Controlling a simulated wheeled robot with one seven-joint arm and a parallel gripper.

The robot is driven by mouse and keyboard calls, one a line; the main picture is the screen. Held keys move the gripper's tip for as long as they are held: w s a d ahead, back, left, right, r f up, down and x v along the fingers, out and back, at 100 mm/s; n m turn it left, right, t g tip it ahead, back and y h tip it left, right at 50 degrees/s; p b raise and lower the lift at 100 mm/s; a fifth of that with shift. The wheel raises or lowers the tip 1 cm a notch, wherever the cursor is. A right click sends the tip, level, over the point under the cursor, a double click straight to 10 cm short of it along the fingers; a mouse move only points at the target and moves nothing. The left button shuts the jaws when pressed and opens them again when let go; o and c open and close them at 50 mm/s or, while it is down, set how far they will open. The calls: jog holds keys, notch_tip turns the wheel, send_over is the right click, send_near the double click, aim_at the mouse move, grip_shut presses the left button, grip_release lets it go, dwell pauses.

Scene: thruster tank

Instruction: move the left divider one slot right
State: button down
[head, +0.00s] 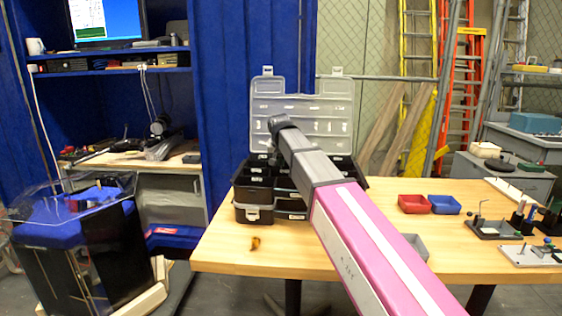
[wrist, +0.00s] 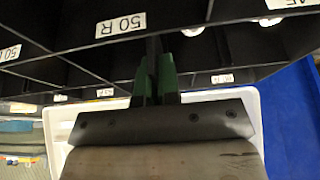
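The black organizer box (head: 254,193) stands on the wooden table with its clear lid (head: 265,90) raised at the back. Its open top is split into compartments by thin black dividers, partly hidden behind my arm in the head view. In the wrist view, labelled black walls (wrist: 85,36) of the box fill the upper part. My gripper (wrist: 155,78) has green fingers close together, with a thin dark upright strip, seemingly a divider (wrist: 153,48), filling the gap between them. I cannot tell from these views which divider it is. The fingertips are hidden in the head view.
A red bin (head: 414,204) and a blue bin (head: 444,205) sit right of the box. A grey bin (head: 416,246) is partly behind my arm. Small tools and stands (head: 495,230) lie farther right. The table's front left is mostly clear, with a small brownish item (head: 256,243).

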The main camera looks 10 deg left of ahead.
jog(key=shift+f, duration=1.35)
dwell(0.5)
jog(key=c, duration=1.3)
grip_release()
jog(key=shift+o, duration=0.2)
jog(key=v, duration=1)
jog(key=shift+s+r, duration=0.15)
jog(key=shift+r, duration=0.05)
notch_tip(320, 180, up, 4)
jog(key=shift+r, duration=0.15)
jog(key=shift+s, duration=0.15)
